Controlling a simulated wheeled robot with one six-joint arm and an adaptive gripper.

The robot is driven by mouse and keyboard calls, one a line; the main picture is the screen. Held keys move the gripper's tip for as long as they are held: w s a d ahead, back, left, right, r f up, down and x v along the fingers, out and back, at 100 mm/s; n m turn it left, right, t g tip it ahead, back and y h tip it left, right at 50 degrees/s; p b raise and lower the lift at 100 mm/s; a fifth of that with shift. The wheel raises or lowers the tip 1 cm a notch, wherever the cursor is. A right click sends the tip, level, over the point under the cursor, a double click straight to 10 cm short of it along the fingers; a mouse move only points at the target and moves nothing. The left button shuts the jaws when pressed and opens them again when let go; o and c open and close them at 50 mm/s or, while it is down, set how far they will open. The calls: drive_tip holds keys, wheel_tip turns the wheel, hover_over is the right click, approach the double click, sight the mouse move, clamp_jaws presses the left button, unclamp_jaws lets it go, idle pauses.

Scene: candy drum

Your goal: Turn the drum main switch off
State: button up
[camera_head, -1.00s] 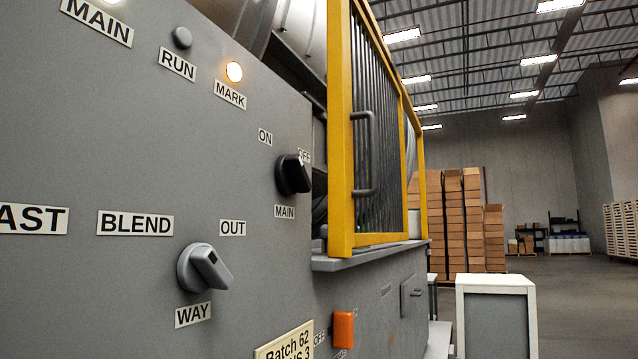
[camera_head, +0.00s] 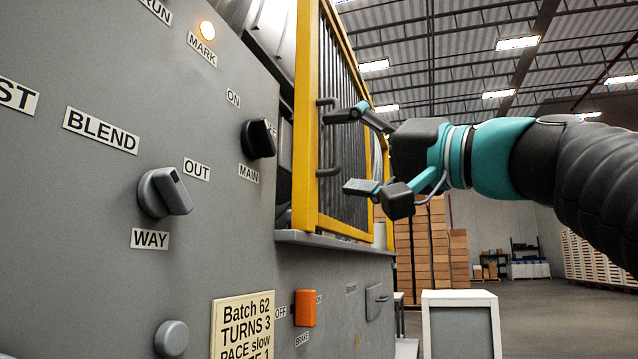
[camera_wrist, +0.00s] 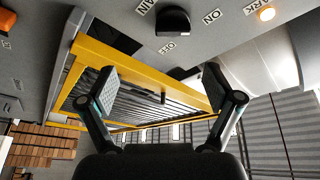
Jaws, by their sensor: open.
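The main switch (camera_head: 258,139) is a black rotary knob on the grey panel, with a MAIN label below it, ON at its upper left and OFF partly hidden behind it.
The yellow barred gate (camera_head: 306,125) with a dark handle stands just right of the switch. A grey WAY knob (camera_head: 165,192), an orange brake switch (camera_head: 305,308) and a lit MARK lamp (camera_head: 207,30) are on the panel. A white cabinet (camera_head: 460,296) stands lower right.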

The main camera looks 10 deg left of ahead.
sight(270, 137)
drive_tip(key=shift+n+y, duration=0.3)
drive_tip(key=shift+y, duration=0.1)
drive_tip(key=p+x, duration=0.1)
drive_tip(key=x, duration=0.3)
drive_tip(key=p+x, duration=0.1)
drive_tip(key=x, duration=0.4)
drive_tip(key=s+r+p+x, duration=0.1)
drive_tip(key=p+x, duration=0.1)
drive_tip(key=x, duration=0.3)
drive_tip(key=shift+a, duration=0.1)
drive_tip(key=c, duration=1.1)
